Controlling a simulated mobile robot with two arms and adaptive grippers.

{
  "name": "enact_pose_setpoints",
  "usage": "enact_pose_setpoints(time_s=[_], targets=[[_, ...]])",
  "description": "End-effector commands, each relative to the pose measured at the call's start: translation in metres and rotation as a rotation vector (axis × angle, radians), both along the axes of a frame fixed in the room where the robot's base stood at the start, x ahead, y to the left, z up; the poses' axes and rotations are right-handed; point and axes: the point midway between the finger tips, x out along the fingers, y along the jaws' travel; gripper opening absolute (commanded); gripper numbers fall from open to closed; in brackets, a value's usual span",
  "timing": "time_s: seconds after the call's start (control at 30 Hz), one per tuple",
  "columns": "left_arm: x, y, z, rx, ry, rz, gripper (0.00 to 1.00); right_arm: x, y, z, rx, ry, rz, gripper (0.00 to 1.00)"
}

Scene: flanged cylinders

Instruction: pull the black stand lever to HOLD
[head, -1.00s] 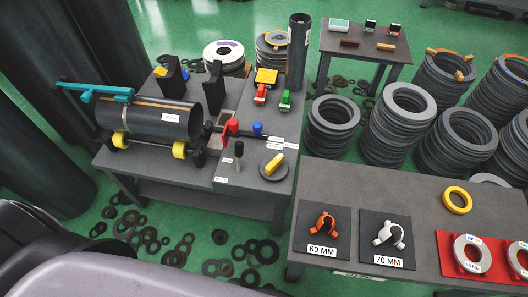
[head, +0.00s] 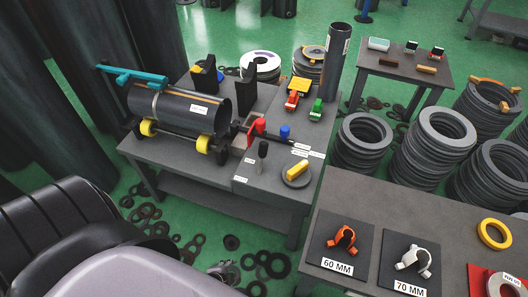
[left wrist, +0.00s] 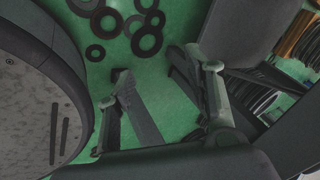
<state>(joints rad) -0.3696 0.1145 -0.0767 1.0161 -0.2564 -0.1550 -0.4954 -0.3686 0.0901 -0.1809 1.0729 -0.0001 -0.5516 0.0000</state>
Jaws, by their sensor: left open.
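The black stand lever (head: 262,150) stands upright on the front part of the dark bench, a black knob on a thin stem. Small white labels (head: 240,180) lie near its foot, too small to read. A red handle (head: 259,126) and a blue knob (head: 285,131) are just behind it. My left gripper (head: 224,271) is low in the head view, over the floor in front of the bench, well apart from the lever. In the left wrist view its open fingers (left wrist: 158,66) have nothing between them. My right gripper is not in view.
A black pipe (head: 180,112) lies on yellow rollers to the left. A second table (head: 350,190) with clamps is at right. Flat black rings (head: 270,265) lie on the floor.

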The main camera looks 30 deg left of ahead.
Motion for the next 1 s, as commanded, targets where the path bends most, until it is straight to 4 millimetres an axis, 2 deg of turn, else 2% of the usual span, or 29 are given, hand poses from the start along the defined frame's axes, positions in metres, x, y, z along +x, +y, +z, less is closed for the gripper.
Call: enact_pose_setpoints(time_s=[0.03, 0.17, 0.3, 0.4, 0.53, 0.7, 0.83, 1.0], targets=[[0.024, 0.009, -0.005, 0.063, -0.063, -0.082, 0.48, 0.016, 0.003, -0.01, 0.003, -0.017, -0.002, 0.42], [0.084, 0.035, 0.022, 0.303, -0.223, -0.336, 0.48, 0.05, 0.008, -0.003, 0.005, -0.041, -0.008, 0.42], [0.138, 0.06, 0.07, 0.636, -0.368, -0.591, 0.48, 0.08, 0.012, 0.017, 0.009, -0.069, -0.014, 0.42], [0.166, 0.075, 0.111, 0.911, -0.44, -0.752, 0.48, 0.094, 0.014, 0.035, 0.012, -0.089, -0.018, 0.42], [0.189, 0.087, 0.169, 1.291, -0.489, -0.923, 0.48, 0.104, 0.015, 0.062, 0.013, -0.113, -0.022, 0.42], [0.198, 0.089, 0.233, 1.697, -0.477, -1.054, 0.48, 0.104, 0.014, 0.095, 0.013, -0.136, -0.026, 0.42], [0.198, 0.087, 0.26, 1.864, -0.453, -1.095, 0.48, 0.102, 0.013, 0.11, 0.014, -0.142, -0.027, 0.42], [0.205, 0.087, 0.272, 1.92, -0.443, -1.108, 0.48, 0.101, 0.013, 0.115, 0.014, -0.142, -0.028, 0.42]])
